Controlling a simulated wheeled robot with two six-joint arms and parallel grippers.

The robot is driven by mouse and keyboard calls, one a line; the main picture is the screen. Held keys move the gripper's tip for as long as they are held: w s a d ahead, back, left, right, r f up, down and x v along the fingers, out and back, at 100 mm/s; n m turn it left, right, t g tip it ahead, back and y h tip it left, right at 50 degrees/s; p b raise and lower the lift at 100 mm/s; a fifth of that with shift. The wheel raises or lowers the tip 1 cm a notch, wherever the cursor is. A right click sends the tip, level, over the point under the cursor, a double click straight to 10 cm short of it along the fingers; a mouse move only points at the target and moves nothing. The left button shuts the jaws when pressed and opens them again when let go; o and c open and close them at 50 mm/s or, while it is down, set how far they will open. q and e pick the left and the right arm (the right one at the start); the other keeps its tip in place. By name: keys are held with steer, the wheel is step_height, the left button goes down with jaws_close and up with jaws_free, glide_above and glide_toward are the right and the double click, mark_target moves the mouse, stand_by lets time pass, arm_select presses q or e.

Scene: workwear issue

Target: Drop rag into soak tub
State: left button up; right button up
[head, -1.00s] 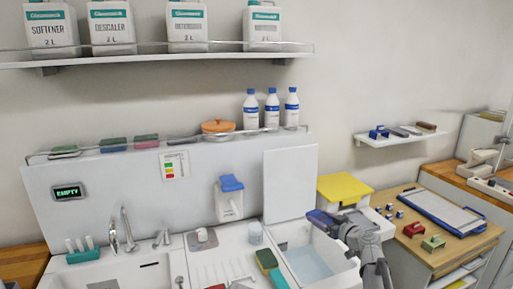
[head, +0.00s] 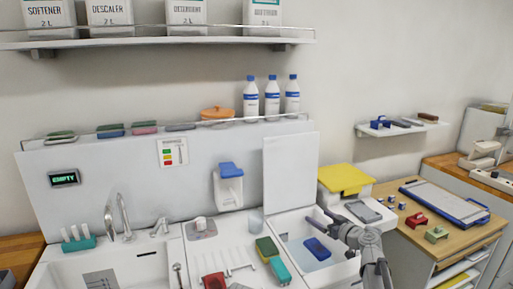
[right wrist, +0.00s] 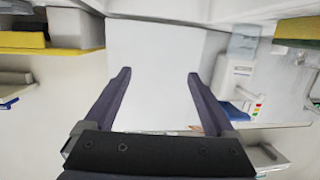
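The blue rag (head: 317,248) lies in the water of the white soak tub (head: 284,242), right of the drainer. My right gripper (head: 319,217) is above the tub, near its back edge and above the rag. In the right wrist view its two fingers (right wrist: 160,74) are spread wide with nothing between them. A white upright panel, apparently the tub's raised lid, shows beyond the fingers. My left gripper is in neither view.
The raised lid (head: 290,178) stands behind the tub. Sponges (head: 267,249) lie left of the tub. A wooden-topped cabinet (head: 410,195) with a clipboard stands to the right.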

steer(key=shift+o, duration=0.6)
steer(key=p+v, duration=0.1)
steer(key=v, duration=0.6)
steer(key=shift+s+d, duration=0.2)
steer(key=shift+s, duration=0.15)
